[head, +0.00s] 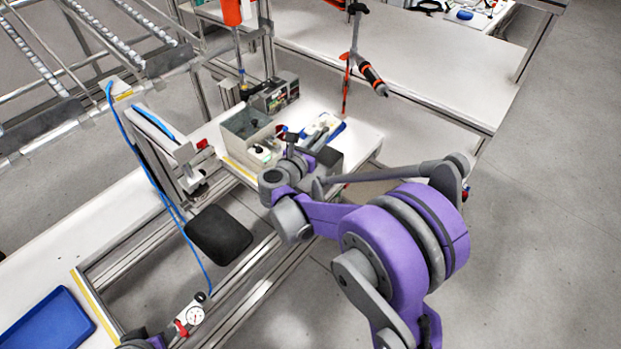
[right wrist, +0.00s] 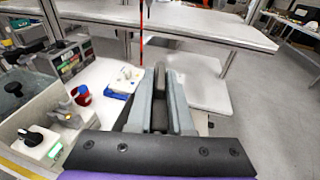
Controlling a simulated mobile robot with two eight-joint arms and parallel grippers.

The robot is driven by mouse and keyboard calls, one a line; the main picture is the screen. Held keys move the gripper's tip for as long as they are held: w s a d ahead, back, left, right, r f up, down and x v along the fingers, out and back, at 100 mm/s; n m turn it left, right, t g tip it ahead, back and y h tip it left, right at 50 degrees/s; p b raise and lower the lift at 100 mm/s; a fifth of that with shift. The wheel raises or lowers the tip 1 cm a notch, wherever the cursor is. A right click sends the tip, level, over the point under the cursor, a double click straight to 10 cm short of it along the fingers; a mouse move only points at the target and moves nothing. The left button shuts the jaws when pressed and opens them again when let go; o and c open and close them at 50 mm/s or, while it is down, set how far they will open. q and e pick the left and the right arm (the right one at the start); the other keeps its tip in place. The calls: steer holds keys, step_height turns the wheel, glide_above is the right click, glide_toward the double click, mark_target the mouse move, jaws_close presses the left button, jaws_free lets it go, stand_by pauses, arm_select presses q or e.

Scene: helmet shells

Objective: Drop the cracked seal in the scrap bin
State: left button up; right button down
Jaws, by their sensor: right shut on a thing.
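My right gripper (head: 318,133) is over the small white table, its two grey fingers pointing away in the right wrist view (right wrist: 160,88). It is shut on a narrow dark piece (right wrist: 159,112) between the fingers; this may be the seal, but no crack can be made out.
A red and blue cup (right wrist: 82,95) and a device with a black knob (right wrist: 38,142) are nearby. A grey labelled box (head: 281,94) stands behind. An orange-black tool (head: 373,78) hangs above.

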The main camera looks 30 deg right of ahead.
arm_select(q)
steer(key=f, duration=0.1)
steer(key=s+f+b, duration=0.1)
steer(key=shift+f+b, duration=0.3)
steer(key=shift+f, duration=0.1)
arm_select(e)
step_height(320, 180, down, 4)
steer(key=c, duration=0.7)
jaws_free()
steer(key=shift+c, duration=0.2)
arm_select(q)
steer(key=shift+s+f+b, duration=0.15)
steer(key=shift+f+b, duration=0.3)
steer(key=shift+f, duration=0.15)
arm_select(e)
steer(key=v, duration=1)
steer(key=shift+s+a, duration=0.25)
steer(key=shift+s, duration=0.05)
